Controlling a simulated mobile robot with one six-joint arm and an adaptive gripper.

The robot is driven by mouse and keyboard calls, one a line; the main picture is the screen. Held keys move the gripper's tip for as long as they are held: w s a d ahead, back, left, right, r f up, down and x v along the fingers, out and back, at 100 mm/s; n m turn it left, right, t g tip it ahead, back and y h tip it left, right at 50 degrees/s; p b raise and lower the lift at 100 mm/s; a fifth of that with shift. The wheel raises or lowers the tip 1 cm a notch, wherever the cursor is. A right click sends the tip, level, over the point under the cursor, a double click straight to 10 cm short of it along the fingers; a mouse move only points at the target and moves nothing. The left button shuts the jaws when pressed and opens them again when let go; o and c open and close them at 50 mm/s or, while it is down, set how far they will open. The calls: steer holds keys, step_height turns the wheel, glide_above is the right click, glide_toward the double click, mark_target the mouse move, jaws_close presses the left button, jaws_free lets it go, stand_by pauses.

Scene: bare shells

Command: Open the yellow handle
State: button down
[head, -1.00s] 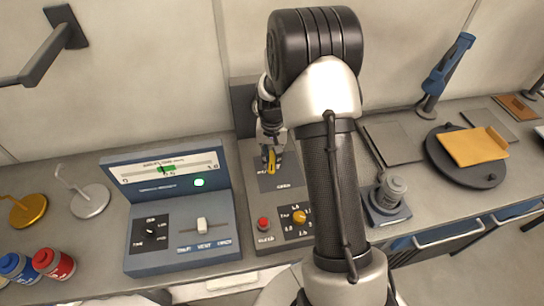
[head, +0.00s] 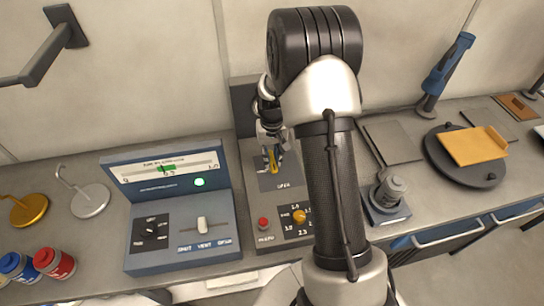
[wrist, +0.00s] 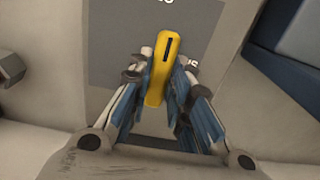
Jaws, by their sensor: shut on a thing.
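The yellow handle (head: 272,158) stands on a dark grey plate (head: 277,178) on the upright-backed panel, left of my arm in the head view. In the wrist view the yellow handle (wrist: 162,68) is a long rounded bar with a dark slot, running up between my fingers. My gripper (wrist: 160,92) is shut on it, with blue-lined fingers on both sides. In the head view my gripper (head: 271,148) covers part of the handle. Lettering on the plate below the handle seems to read "OPEN", but it is small.
The same panel has a red button (head: 263,223) and an orange knob (head: 299,216). A blue-grey console (head: 180,225) with a lit green lamp (head: 200,182) stands close on the left.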

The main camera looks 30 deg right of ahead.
mark_target(272, 160)
steer(key=c, duration=1.5)
jaws_free()
step_height(272, 160, up, 12)
